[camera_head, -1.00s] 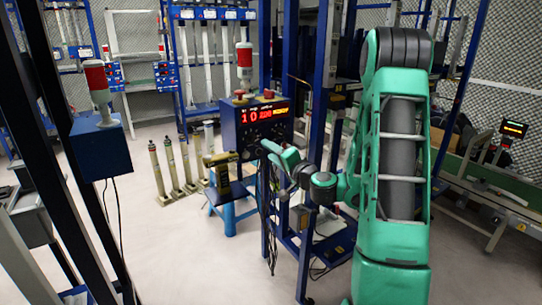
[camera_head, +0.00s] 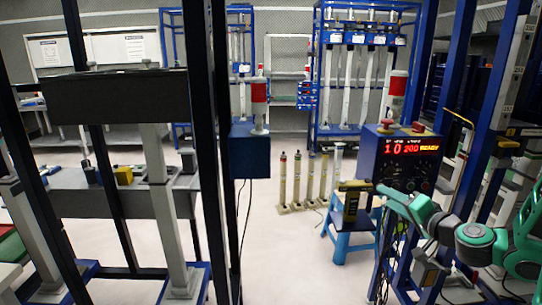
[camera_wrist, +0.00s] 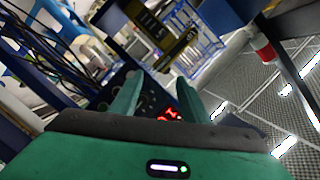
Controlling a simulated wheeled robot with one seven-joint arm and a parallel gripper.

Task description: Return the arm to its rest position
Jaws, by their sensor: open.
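My teal arm (camera_head: 520,235) enters at the right edge of the head view, with most of its upper part out of frame. My gripper (camera_head: 392,197) points left in front of the blue control box (camera_head: 378,158). In the wrist view my gripper (camera_wrist: 158,88) has its two teal fingers apart, with nothing held between them. A red lit display (camera_wrist: 168,114) shows beyond the fingers. The exact gap between the gripper and the box cannot be told.
A blue stool (camera_head: 350,240) with a dark and yellow device (camera_head: 352,201) stands left of my gripper. Several slim posts (camera_head: 309,180) stand behind it. Dark uprights (camera_head: 203,130) and a grey-legged frame (camera_head: 165,210) fill the left. Open floor (camera_head: 300,265) lies between.

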